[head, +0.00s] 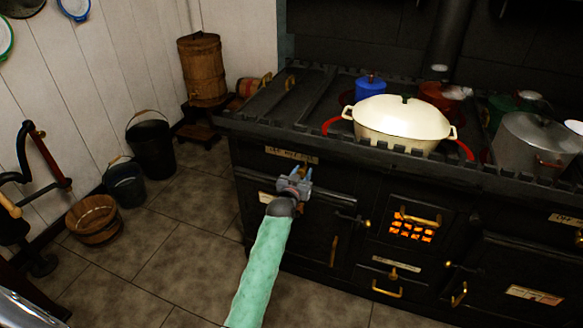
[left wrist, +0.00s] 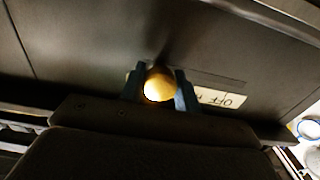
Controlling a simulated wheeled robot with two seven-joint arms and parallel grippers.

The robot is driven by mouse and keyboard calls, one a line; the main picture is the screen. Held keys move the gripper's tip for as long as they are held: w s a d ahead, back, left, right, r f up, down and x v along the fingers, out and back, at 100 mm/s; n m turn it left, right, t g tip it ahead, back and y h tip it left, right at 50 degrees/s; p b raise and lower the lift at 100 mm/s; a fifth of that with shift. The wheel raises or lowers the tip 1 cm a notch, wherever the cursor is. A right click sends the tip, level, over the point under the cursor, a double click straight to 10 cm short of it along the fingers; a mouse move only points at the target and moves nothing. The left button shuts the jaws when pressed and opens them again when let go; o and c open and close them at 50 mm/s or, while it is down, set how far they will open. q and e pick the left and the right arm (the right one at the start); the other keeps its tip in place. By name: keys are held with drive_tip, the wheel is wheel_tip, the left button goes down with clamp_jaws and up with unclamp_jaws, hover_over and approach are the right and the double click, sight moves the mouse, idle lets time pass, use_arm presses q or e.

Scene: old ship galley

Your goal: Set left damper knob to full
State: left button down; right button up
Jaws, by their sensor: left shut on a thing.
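The left damper knob (left wrist: 160,84) is a round brass knob on the dark stove front, seen in the left wrist view. My left gripper (left wrist: 160,90) is shut on it, one blue-grey finger on each side. Beside the knob is a pale label plate (left wrist: 219,97) with the word OFF, upside down in that view. In the head view my left gripper (head: 297,178) is at the upper left of the stove front, under the top edge, and it hides the knob. A label plate (head: 291,155) shows just above it. My right gripper is not in view.
The black stove (head: 345,205) fills the right side. A cream pot (head: 402,117) and a grey pot (head: 535,140) stand on top. A glowing firebox grate (head: 411,229) is right of my gripper. Buckets (head: 150,145) stand by the left wall. The tiled floor (head: 150,240) before the stove is clear.

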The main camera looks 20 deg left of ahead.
use_arm(q)
drive_tip(key=shift+d, duration=0.35)
drive_tip(key=c, duration=1.4)
unclamp_jaws()
drive_tip(key=shift+d, duration=0.1)
drive_tip(key=o, duration=0.4)
drive_tip(key=shift+d, duration=0.1)
drive_tip(key=shift+s, duration=0.1)
